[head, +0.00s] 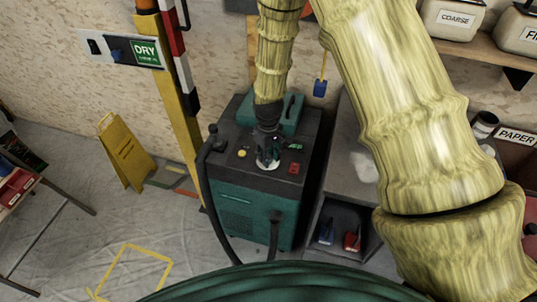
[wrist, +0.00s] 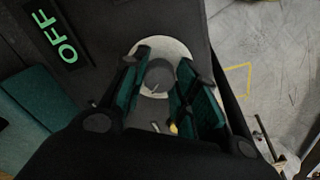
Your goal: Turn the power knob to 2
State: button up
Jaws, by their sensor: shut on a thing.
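The power knob (wrist: 160,74) is a dark grey round knob on a pale dial plate (wrist: 180,48). It sits on the dark top of a green machine (head: 245,215); in the head view the dial plate (head: 262,164) shows under my gripper (head: 268,148). In the wrist view my gripper (wrist: 162,88) points down with its two green-padded fingers on either side of the knob, shut on it. A small light mark shows on the knob. The dial's numbers are not readable. A black panel (wrist: 85,60) beside the dial reads OFF in green.
A yellow button (head: 241,153) and a red switch (head: 294,168) sit near the dial. A black hose (head: 205,195) runs down the machine's left side. A yellow post (head: 181,120) and a floor sign (head: 124,153) stand left. A grey shelf unit (head: 345,185) stands close right.

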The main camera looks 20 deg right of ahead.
jog(key=m, duration=0.4)
jog(key=shift+p, duration=0.3)
jog(key=shift+m, duration=2.2)
jog(key=o, duration=1)
notch_tip(320, 180, up, 12)
